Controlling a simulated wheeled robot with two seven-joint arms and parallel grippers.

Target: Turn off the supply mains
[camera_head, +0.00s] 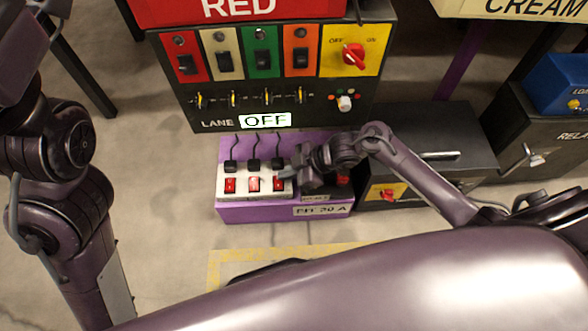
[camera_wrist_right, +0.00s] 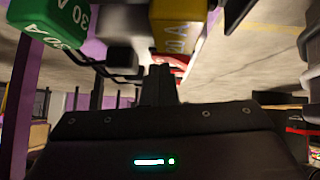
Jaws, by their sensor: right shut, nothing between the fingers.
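A dark control box (camera_head: 215,104) stands at the back. Its yellow plate (camera_head: 370,66) carries a red rotary switch (camera_head: 353,56) between the marks OFF and ON. A second yellow plate with a red rotary switch (camera_head: 388,193) is on a lower black box. I cannot read which one is labelled supply mains. A purple unit (camera_head: 240,213) holds several red switches (camera_head: 230,185) with black plugs above. My right gripper (camera_head: 290,175) is at the right end of this switch row and hides part of it. In the wrist view its fingers (camera_wrist_right: 162,82) are shut and empty.
A lit sign (camera_head: 265,121) reads OFF beside LANE. A black box with a handle (camera_head: 440,155) stands right of the purple unit.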

